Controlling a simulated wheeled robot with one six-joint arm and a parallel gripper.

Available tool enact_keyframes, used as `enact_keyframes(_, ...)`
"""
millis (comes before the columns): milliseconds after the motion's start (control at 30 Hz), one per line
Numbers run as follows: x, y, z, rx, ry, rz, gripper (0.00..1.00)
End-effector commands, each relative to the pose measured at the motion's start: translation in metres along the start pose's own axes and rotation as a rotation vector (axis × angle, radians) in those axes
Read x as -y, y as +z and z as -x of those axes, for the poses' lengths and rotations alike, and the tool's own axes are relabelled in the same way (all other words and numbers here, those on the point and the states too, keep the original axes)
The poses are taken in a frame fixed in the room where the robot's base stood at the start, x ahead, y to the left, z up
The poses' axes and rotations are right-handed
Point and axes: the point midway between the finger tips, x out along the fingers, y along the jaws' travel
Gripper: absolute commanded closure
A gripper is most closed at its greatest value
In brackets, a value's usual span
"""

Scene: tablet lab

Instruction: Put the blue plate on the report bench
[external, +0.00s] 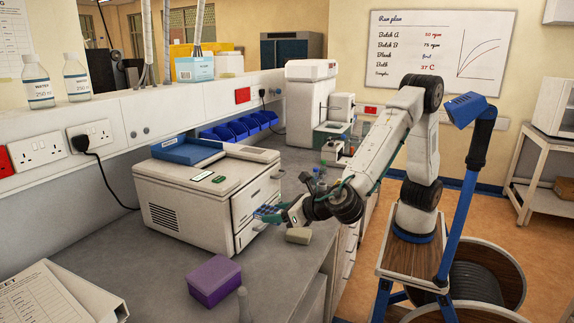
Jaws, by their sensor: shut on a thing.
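My gripper (276,214) is at the right front of the white boxy instrument (190,195), low beside its drawer fronts. It is shut on a small blue thing, seemingly the blue plate (264,211), which is largely hidden by the fingers and very small in view. I cannot tell whether the plate still touches the drawer (250,232). No surface is clearly marked as the report bench.
A purple box (214,281) and a small beige block (298,236) are on the grey bench (165,265). A blue tray (187,150) lies on the instrument. Blue bins (237,127) line the wall. A white side table (545,160) stands far right.

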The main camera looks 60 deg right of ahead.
Motion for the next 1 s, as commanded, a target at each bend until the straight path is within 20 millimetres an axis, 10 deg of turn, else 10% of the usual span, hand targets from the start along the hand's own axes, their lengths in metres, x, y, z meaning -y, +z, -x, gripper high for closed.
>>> enact_keyframes(267, 0.0, -0.007, -0.003, -0.001, -0.001, 0.003, 0.7)
enact_keyframes(700, 0.001, -0.106, -0.044, -0.002, -0.002, 0.006, 0.7)
enact_keyframes(1000, 0.0, -0.133, -0.055, -0.001, -0.001, 0.001, 0.7)
